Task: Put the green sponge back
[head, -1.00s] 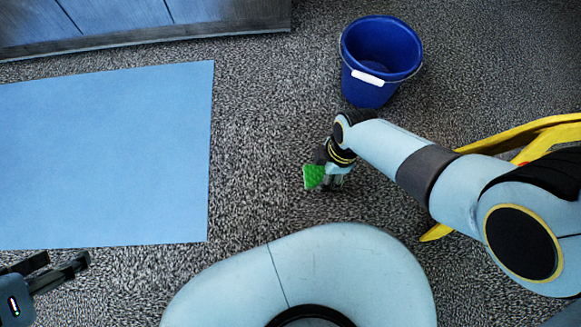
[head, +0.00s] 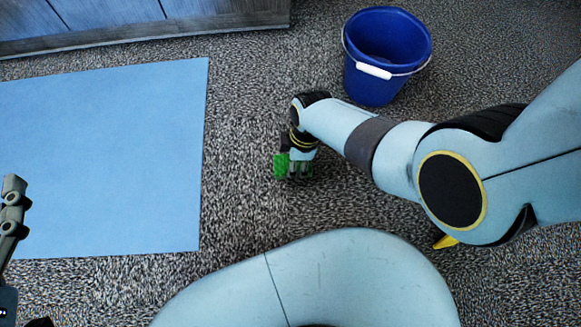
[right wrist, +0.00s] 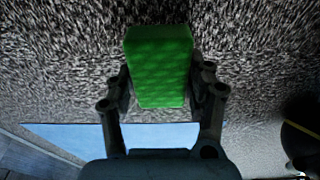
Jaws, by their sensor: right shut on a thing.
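The green sponge (head: 280,166) is in my right gripper (head: 299,172), over the carpet between the blue mat and the bucket. In the right wrist view the sponge (right wrist: 160,68) sits between the two fingers of the right gripper (right wrist: 162,95), which are shut on its sides. How high it is above the floor is hard to tell. My left gripper (head: 12,215) is at the left edge of the head view, partly cut off, with nothing seen in it. The blue bucket (head: 368,90) with a white handle grip stands upright at the upper middle right; no sponge shows inside it.
A flat blue mat (head: 100,160) lies on the carpet at the left. A blue-grey wooden cabinet (head: 120,25) runs along the back left. A bit of a yellow object (head: 446,241) shows under my right arm.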

